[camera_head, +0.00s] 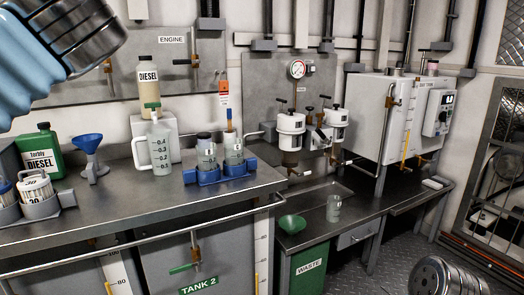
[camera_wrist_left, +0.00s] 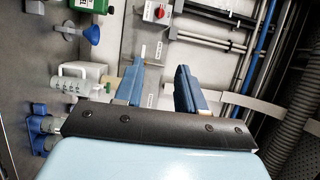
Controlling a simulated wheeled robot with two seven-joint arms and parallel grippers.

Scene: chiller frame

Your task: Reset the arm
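My left arm (camera_head: 65,40), light blue with ringed metal joints, is raised across the upper left of the head view. Its gripper is outside that view. In the left wrist view my left gripper (camera_wrist_left: 164,80) has its two blue fingers apart, with nothing between them. It is clear of the bench items, which show beyond it. A ringed metal part (camera_head: 445,277) at the lower right of the head view looks like a link of my right arm. My right gripper is not in view.
The bench (camera_head: 150,200) holds a green diesel can (camera_head: 40,150), a blue funnel (camera_head: 90,155), a measuring jug (camera_head: 151,146) and bottles in a blue holder (camera_head: 210,174). A green funnel (camera_head: 291,224) and a cup (camera_head: 334,208) are at the lower counter. Pipes line the wall.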

